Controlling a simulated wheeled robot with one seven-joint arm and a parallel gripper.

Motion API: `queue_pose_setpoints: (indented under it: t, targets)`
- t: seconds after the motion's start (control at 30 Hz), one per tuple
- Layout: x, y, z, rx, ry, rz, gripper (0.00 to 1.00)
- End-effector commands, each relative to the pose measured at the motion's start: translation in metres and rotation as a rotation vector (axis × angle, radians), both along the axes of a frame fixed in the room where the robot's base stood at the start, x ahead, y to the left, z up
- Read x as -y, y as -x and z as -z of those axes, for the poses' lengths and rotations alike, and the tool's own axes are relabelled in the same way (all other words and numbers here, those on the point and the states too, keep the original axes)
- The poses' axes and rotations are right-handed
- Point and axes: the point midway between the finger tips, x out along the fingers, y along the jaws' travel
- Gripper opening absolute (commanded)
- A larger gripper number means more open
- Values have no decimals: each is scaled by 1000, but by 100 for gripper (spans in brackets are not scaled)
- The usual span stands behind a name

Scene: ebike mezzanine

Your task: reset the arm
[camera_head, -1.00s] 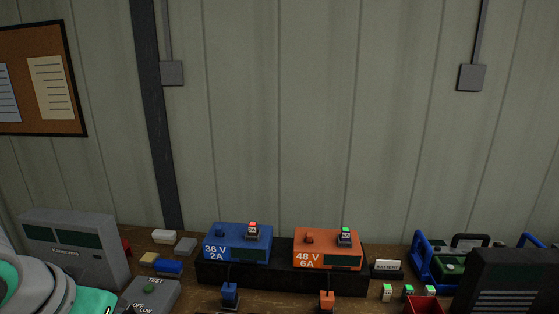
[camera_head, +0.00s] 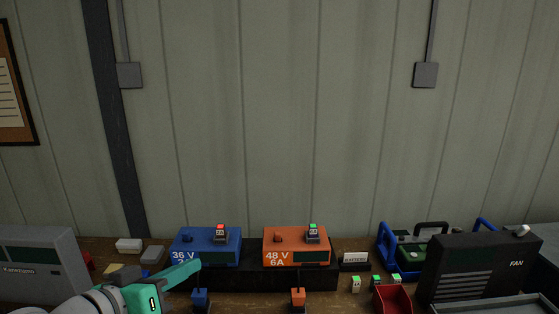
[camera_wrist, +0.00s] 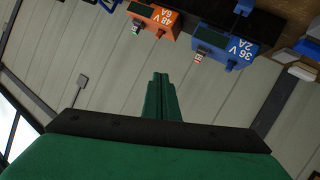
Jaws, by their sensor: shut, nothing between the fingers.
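My arm reaches in from the lower left of the head view. My gripper (camera_head: 194,266) is teal, points right and overlaps the front of the blue 36 V charger (camera_head: 214,244) in the picture. I cannot tell whether it touches the charger. In the wrist view my gripper (camera_wrist: 160,78) has its green fingers together with nothing between them. The wrist view is upside down, with the blue charger (camera_wrist: 222,46) and orange 48 V charger (camera_wrist: 153,19) at its top.
The orange charger (camera_head: 296,246) stands beside the blue one on a dark stand. A grey Kanetsuna box (camera_head: 40,265) is at left. A red bin (camera_head: 393,298), green-topped blocks (camera_head: 356,284) and a black FAN box (camera_head: 477,267) are at right.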

Motion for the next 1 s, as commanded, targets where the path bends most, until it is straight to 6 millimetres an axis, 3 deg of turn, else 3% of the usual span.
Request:
queue_pose_setpoints:
  t: [0.27, 0.47, 0.77, 1.0]
  targets:
    - [26, -31, 13, 194, 223, -42, 0]
    - [43, -45, 36, 289, 357, -102, 0]
    - [73, -48, 95, 354, 500, -230, 0]
    - [97, -31, 160, 349, 547, -356, 0]
